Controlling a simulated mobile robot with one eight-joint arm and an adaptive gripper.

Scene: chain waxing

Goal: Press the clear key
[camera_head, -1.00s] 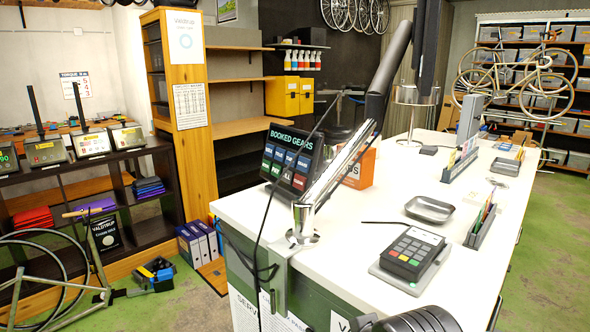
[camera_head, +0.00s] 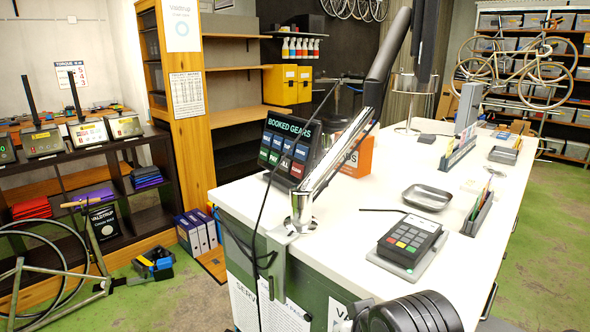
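A dark card terminal (camera_head: 411,242) lies on a grey stand on the white counter, with its small screen at the far end. Its keypad has grey keys and a coloured row of red, yellow (camera_head: 400,245) and green keys along the near edge. The key labels are too small to read, so I cannot tell by print which one is clear. Nothing touches or covers the keypad. My gripper's fingers are not in view. A black ribbed part, probably of my own arm, shows at the bottom edge, nearer than the terminal and apart from it.
A chrome-based post (camera_head: 302,215) with a loose black cable is clamped at the counter's near left corner. Beside it stands a "Booked Gears" screen (camera_head: 290,150). A metal tray (camera_head: 426,197) and a pen holder (camera_head: 477,214) lie beyond the terminal. Bare white counter (camera_head: 345,230) lies left of it.

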